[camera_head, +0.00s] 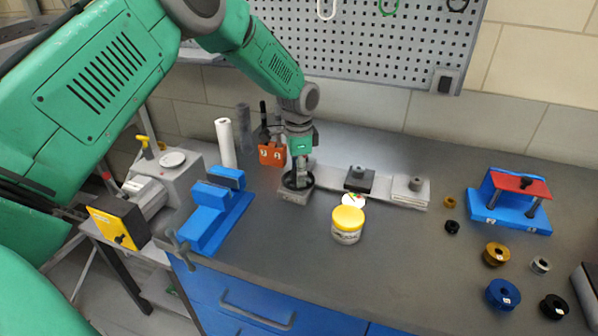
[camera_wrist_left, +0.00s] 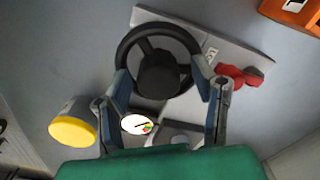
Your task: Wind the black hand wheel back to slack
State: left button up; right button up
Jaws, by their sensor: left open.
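The black hand wheel (camera_wrist_left: 158,74) shows in the left wrist view, with a thick rim, spokes and a large dark hub. It sits on a light grey base (camera_wrist_left: 236,55). In the head view the wheel (camera_head: 297,181) is partly hidden under my left gripper (camera_head: 300,172). In the wrist view my left gripper (camera_wrist_left: 162,80) is open, with one finger at each side of the wheel's near part. I cannot tell whether the fingers touch the rim. A white dial with coloured marks (camera_wrist_left: 137,124) lies between the fingers, nearer the palm. My right gripper is not in view.
A yellow-lidded jar (camera_head: 347,224) stands right of the wheel. A blue vise-like block (camera_head: 213,215) and a white roll (camera_head: 226,143) are to its left. A red part (camera_wrist_left: 232,76) lies close by the right finger. The front middle of the bench is clear.

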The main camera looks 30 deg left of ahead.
pick_arm(q)
jog(key=c, duration=1.2)
jog(key=shift+o, duration=0.2)
jog(key=shift+o, duration=0.2)
jog(key=shift+n, duration=0.3)
jog(key=n+p, duration=0.2)
jog(key=n, duration=0.1)
jog(key=shift+r+n, duration=0.1)
jog(key=shift+n, duration=0.2)
jog(key=n+p, duration=0.1)
jog(key=n, duration=0.3)
jog(key=shift+n, duration=0.3)
jog(key=n+p, duration=0.1)
jog(key=n, duration=0.9)
jog(key=shift+s+p, duration=0.1)
jog(key=shift+p, duration=0.2)
jog(key=shift+n, duration=0.3)
